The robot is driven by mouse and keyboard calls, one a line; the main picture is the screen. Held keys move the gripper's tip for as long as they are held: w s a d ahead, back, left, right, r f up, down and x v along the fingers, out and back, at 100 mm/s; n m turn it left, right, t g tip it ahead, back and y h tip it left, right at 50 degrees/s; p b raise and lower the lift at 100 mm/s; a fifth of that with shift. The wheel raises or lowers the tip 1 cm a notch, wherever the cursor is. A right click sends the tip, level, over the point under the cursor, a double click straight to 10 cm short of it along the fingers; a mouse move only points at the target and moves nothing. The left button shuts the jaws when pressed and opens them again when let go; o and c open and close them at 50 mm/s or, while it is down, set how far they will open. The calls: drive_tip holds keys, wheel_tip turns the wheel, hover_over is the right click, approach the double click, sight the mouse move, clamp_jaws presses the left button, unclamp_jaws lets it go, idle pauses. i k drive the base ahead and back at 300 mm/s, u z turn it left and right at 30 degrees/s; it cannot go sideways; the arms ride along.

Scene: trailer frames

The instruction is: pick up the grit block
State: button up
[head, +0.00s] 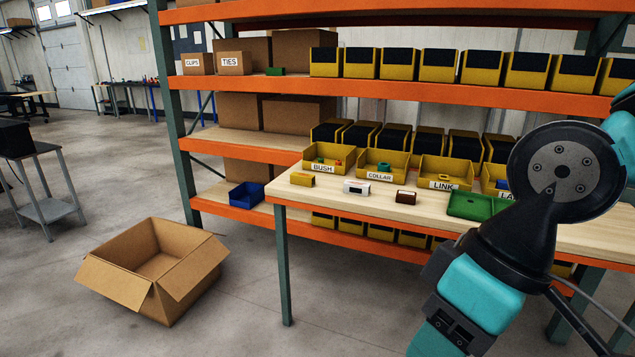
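Three small blocks stand in a row near the front edge of the wooden bench (330,210). The brown block (406,197) with a pale mark is at the right, and may be the grit block. The white block (356,187) with a label is in the middle. The yellow block (302,179) with a reddish label is at the left. I cannot read any wording on them. My arm crosses the right side of the head view, but my gripper's fingers do not show. No block is held in view.
Yellow bins labelled BUSH (330,158), COLLAR (382,163) and LINK (445,172) line the back of the bench. A green tray (470,207) lies right of the blocks, close to my arm. An open cardboard box (153,270) stands on the floor at left.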

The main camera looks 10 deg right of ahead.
sight(403, 197)
drive_tip(key=z, duration=0.5)
drive_tip(key=i, duration=1.75)
drive_tip(key=u, duration=0.65)
